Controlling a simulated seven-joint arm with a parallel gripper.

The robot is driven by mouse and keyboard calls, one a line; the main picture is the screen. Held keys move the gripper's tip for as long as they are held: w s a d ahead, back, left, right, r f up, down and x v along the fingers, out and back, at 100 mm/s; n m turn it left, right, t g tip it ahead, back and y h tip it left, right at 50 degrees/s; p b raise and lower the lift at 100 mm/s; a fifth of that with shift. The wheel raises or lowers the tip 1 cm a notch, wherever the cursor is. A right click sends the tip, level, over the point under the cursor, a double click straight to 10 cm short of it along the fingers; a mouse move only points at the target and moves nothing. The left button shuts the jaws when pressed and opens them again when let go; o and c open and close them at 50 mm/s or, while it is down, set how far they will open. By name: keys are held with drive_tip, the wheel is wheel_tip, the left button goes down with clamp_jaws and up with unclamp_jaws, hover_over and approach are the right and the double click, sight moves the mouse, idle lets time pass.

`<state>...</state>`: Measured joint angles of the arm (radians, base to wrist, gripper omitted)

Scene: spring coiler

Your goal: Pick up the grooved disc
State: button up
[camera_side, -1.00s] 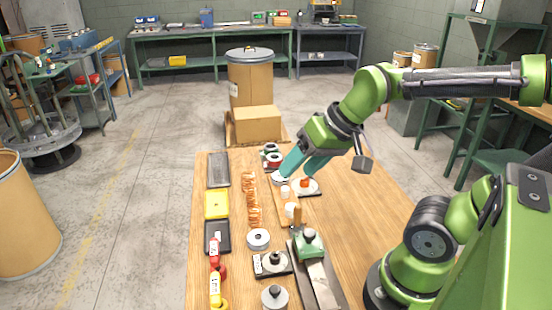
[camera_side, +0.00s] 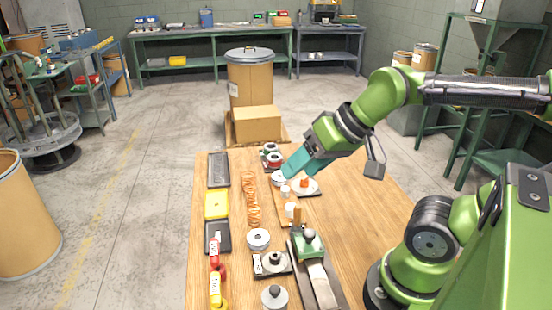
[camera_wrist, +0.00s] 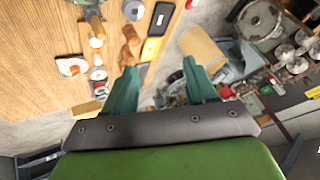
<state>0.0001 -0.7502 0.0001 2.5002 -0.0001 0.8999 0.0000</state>
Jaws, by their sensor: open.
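My gripper (camera_side: 290,173) has teal fingers and tilts down toward the far part of the wooden table. In the wrist view my gripper (camera_wrist: 160,72) is open, with nothing held between its fingers. A pale grey disc (camera_side: 279,181) lies just below the fingertips in the side view, and it also shows left of the fingers in the wrist view (camera_wrist: 98,74). A second grey disc with a central hole (camera_side: 258,239) lies nearer the front, and it shows at the top of the wrist view (camera_wrist: 134,9). I cannot tell which one is grooved.
Copper coils (camera_side: 252,198) run along the table beside a yellow tray (camera_side: 216,205). A dark plate with an orange part (camera_side: 305,186) lies right of the near-fingertip disc. A green-headed fixture (camera_side: 308,243) stands in front. The table's right side is mostly clear.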

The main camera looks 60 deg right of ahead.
drive_tip(key=shift+o, duration=0.2)
drive_tip(key=o, duration=0.5)
drive_tip(key=g+h, duration=0.2)
drive_tip(key=g, duration=0.5)
hover_over(280, 174)
drive_tip(key=shift+m, duration=0.3)
drive_tip(key=f, duration=1.7)
drive_tip(key=shift+s, duration=0.4)
drive_tip(key=shift+w+d+f, duration=0.1)
drive_tip(key=shift+w+f, duration=0.1)
drive_tip(key=shift+f, duration=1.25)
drive_tip(key=shift+w+f, duration=0.2)
drive_tip(key=shift+f, duration=1.2)
